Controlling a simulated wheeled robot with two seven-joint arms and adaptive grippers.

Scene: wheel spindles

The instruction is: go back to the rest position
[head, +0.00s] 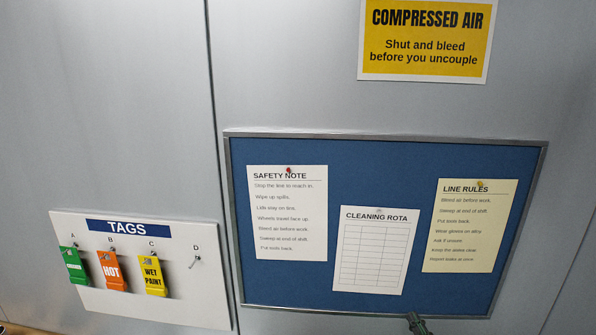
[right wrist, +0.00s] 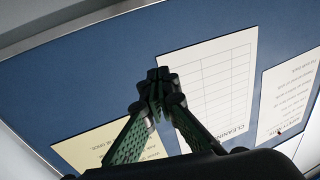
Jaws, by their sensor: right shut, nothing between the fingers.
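My right gripper (head: 415,322) shows only as its dark green fingertips at the bottom edge of the head view, in front of the lower frame of the blue board. In the right wrist view my right gripper (right wrist: 160,88) has its two green fingers together at the tips, with nothing between them. The blue notice board and its papers are behind the fingers in that view. My left gripper is in neither view.
The blue board (head: 385,155) on the grey wall holds a safety note (head: 288,215), a cleaning rota (head: 373,250) and line rules (head: 470,225). A tags board (head: 190,300) hangs at lower left, with hook D empty. A yellow compressed air sign (head: 425,40) is above.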

